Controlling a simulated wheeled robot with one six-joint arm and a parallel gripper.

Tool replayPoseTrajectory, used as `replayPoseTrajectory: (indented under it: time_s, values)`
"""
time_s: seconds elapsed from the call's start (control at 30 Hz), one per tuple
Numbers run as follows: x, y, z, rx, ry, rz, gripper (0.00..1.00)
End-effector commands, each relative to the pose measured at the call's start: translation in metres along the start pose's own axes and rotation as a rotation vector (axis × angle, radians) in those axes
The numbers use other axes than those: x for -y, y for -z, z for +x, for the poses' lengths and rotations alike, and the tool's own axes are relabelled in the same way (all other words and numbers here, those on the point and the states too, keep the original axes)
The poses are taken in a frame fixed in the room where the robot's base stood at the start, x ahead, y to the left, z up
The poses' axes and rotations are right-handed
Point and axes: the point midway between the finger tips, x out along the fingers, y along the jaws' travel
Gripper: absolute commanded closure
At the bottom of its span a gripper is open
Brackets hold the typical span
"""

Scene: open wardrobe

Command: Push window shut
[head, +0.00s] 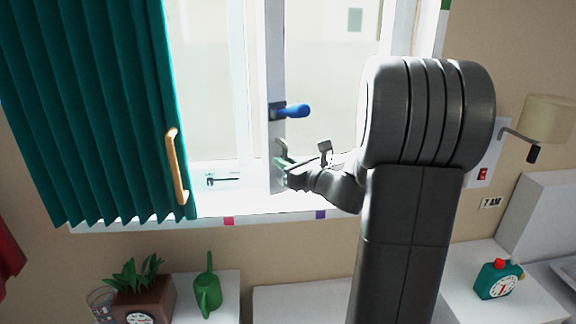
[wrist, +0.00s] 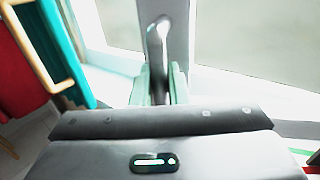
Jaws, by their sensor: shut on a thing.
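The white window sash (head: 276,60) has an upright edge post, which also shows in the wrist view (wrist: 178,25). Its lower end reaches the sill and it looks ajar. A blue handle (head: 292,111) sticks out to the right from this post. My gripper (head: 303,152) is below the blue handle, close to the post. In the wrist view, my gripper's pale fingers (wrist: 158,86) are on both sides of a grey lever (wrist: 157,45) that hangs along the post, and they are shut on it. The lever's lower end is partly hidden by my gripper body.
A green curtain (head: 95,110) with a wooden handle (head: 177,165) hangs at the left. A small metal catch (head: 222,180) lies on the sill.

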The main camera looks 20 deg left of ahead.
Motion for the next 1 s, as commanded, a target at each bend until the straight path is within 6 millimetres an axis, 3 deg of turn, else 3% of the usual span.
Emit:
replayPoseTrajectory:
  time_s: [0.53, 0.7, 1.0]
  values:
    - [0.027, -0.002, 0.121, 0.003, 0.210, 0.001, 1.00]
    - [0.033, -0.003, 0.138, 0.003, 0.211, 0.000, 1.00]
    - [0.034, -0.002, 0.140, 0.002, 0.210, 0.000, 1.00]
